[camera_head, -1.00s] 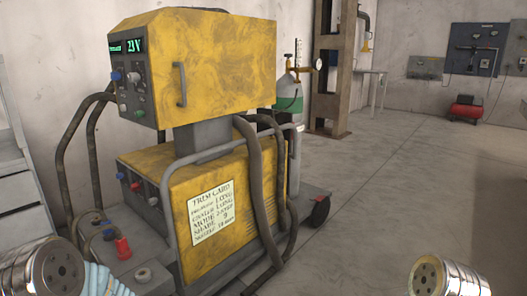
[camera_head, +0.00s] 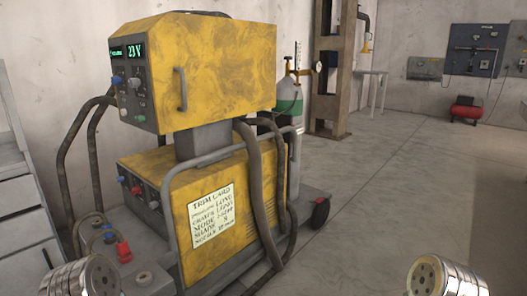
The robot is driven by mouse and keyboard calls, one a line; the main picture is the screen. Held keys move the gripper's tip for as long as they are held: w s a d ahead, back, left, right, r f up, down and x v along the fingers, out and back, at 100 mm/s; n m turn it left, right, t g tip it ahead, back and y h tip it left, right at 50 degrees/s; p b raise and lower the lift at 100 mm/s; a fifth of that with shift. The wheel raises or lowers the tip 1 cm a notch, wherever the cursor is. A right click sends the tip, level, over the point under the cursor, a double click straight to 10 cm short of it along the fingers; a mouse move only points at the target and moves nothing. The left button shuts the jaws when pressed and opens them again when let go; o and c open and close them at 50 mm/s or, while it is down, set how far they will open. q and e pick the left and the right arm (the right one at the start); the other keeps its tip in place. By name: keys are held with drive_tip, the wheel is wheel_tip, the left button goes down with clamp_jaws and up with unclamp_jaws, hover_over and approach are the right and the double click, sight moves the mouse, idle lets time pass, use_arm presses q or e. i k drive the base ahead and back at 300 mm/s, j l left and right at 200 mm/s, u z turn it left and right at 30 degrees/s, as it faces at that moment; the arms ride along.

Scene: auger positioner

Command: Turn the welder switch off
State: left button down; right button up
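The yellow welder (camera_head: 222,65) stands at left centre on a wheeled cart. Its upper front panel carries a lit green display (camera_head: 133,51) reading 23 V, with blue, white and green knobs below. The lower front panel (camera_head: 140,190) has blue and red knobs and a grey one. I cannot tell which control is the switch. My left arm's end (camera_head: 88,277) shows at the bottom left, in front of the cart and apart from the panels. My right arm's end (camera_head: 440,277) shows at the bottom right, over the floor. No fingers show on either arm.
Thick hoses loop at the welder's front and right side. A trim card (camera_head: 211,215) is on its side. A gas cylinder (camera_head: 289,98) and a steel column (camera_head: 330,70) stand behind. A grey cabinet (camera_head: 20,200) is at the left edge. Floor at right is clear.

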sight(136, 190)
drive_tip(key=k+j+u, duration=0.1)
drive_tip(key=j, duration=1.95)
drive_tip(key=k+u, duration=0.05)
